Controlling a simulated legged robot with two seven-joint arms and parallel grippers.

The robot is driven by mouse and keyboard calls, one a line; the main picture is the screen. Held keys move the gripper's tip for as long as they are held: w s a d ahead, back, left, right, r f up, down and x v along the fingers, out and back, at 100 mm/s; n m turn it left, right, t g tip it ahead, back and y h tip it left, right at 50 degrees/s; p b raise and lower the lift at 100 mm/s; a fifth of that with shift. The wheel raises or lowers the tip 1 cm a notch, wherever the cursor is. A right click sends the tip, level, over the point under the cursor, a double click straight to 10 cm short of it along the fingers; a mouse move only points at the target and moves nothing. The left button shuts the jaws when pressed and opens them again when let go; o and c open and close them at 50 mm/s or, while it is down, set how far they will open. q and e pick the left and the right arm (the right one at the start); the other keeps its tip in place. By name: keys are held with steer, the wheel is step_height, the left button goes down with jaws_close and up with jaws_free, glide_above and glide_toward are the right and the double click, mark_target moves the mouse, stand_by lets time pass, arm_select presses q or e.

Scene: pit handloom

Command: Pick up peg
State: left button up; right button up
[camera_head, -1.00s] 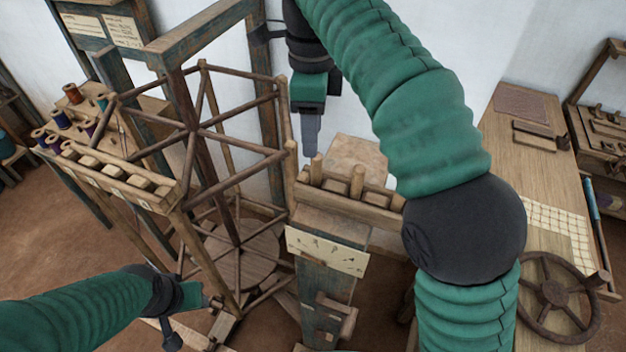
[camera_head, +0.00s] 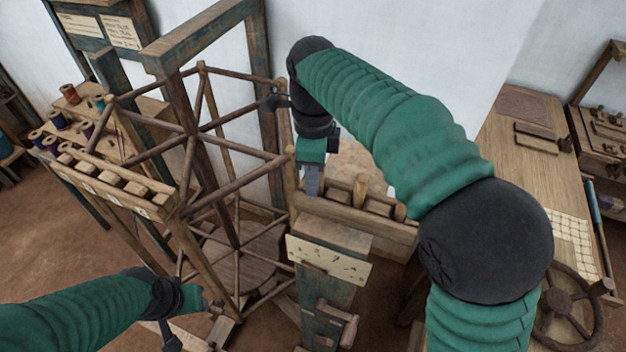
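A wooden reel frame (camera_head: 190,130) stands close left of the rack. Thread spools (camera_head: 58,120) sit on a shelf at the far left. A label plate (camera_head: 328,262) hangs below the rack. A table (camera_head: 520,180) and handwheel (camera_head: 570,305) are at the right.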

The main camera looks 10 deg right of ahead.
steer(key=shift+s+d, duration=0.1)
steer(key=shift+d, duration=0.2)
steer(key=c, duration=0.5)
steer(key=shift+s+d+r, duration=0.1)
steer(key=shift+d, duration=0.15)
jaws_close()
steer(key=shift+a, duration=0.15)
